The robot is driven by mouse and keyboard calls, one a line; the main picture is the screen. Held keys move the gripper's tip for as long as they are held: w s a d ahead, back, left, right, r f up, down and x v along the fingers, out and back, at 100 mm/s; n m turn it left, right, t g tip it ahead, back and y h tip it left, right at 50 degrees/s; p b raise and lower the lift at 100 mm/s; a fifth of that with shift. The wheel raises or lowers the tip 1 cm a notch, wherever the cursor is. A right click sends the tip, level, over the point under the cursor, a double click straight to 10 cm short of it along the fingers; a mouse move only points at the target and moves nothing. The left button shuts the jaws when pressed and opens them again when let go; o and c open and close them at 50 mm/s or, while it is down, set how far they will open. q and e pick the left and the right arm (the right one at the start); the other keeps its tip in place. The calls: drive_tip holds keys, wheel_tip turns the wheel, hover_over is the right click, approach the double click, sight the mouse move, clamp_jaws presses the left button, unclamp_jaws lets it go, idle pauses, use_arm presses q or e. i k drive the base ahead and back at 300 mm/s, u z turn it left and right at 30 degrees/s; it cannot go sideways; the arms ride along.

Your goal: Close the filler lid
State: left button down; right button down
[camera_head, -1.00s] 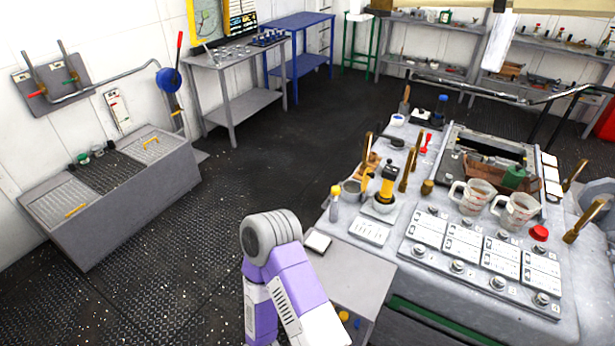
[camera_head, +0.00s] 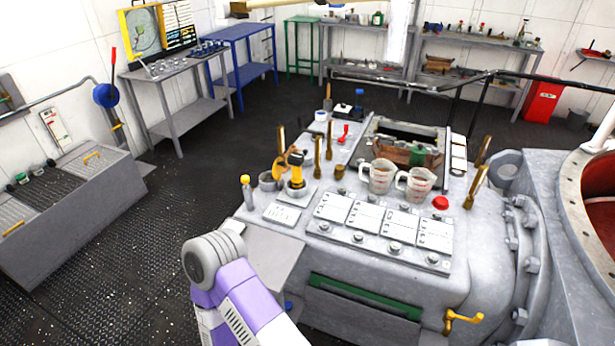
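I cannot make out for certain which part is the filler lid. A rectangular opening (camera_head: 405,133) with a raised frame shows in the top of the grey machine (camera_head: 345,262); brown and green items lie at its near edge. At the right edge is a large round opening with a red inside (camera_head: 602,205) and a grey rim, cut off by the picture edge. A purple and grey link of my arm shows at the bottom left of centre. Neither of my grippers is in view.
Two clear measuring jugs (camera_head: 379,177), a red cap (camera_head: 440,203) and several brass levers stand on the machine. A yellow crank handle (camera_head: 463,318) sticks out at its front right. A grey bin (camera_head: 50,215) stands at the left. Dark floor (camera_head: 165,235) lies open between.

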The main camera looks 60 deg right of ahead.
sight(278, 167)
drive_tip(key=z, duration=1.2)
